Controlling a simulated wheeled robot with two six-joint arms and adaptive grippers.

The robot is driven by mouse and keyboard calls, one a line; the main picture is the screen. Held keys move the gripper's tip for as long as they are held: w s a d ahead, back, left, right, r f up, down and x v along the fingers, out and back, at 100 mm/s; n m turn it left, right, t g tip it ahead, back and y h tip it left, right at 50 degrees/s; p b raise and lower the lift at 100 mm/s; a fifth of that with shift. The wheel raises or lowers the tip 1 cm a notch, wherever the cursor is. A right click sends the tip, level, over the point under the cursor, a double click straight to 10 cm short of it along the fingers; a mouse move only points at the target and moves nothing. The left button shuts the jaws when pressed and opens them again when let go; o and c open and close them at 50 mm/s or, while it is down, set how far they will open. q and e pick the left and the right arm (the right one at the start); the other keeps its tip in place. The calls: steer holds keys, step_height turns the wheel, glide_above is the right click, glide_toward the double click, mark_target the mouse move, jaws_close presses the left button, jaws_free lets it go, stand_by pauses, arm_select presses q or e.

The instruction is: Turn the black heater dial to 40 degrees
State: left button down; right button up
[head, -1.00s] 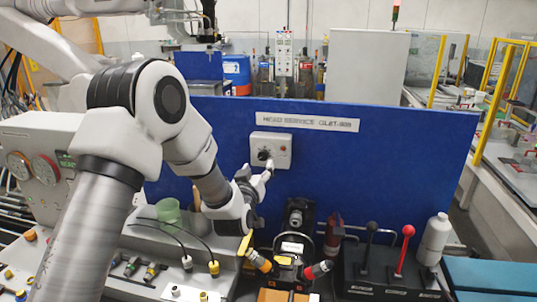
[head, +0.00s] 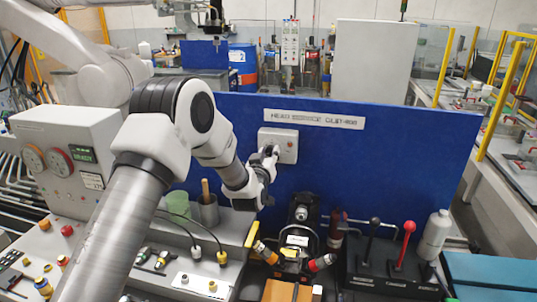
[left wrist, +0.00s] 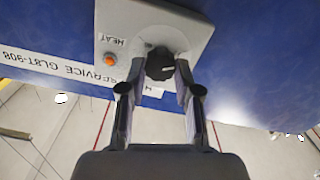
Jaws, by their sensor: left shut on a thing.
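The black heater dial (left wrist: 160,65) sits on a pale control plate (head: 288,143) fixed to the blue panel. In the left wrist view the plate (left wrist: 190,38) appears upside down, with the word HEAT and an orange lamp (left wrist: 110,59) beside the dial. My left gripper (left wrist: 160,72) is shut on the dial, one finger on each side of it. In the head view the left gripper (head: 270,154) reaches the plate and covers most of the dial. The dial's white mark shows in the wrist view, but I cannot read its angle. My right gripper is not in view.
The blue panel (head: 400,150) stands behind the bench. Below are a black device (head: 300,212), black and red levers (head: 407,232), and a white bottle (head: 434,232). A green cup (head: 178,205) and a gauge box (head: 70,155) stand at the left.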

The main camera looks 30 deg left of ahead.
arm_select(q)
steer(key=shift+f+m+b, duration=0.15)
steer(key=shift+m+b, duration=0.75)
steer(key=shift+m, duration=0.1)
steer(key=m+b, duration=0.1)
steer(key=m, duration=0.1)
steer(key=shift+d+m, duration=0.1)
steer(key=shift+m, duration=0.2)
steer(key=m+b, duration=0.2)
steer(key=m, duration=0.1)
steer(key=shift+m, duration=0.3)
steer(key=m, duration=0.3)
steer(key=shift+w+b, duration=0.1)
steer(key=shift+b, duration=0.3)
steer(key=m, duration=0.6)
steer(key=shift+d, duration=0.1)
steer(key=m, duration=0.3)
steer(key=shift+r+m, duration=0.2)
steer(key=shift+m, duration=1.5)
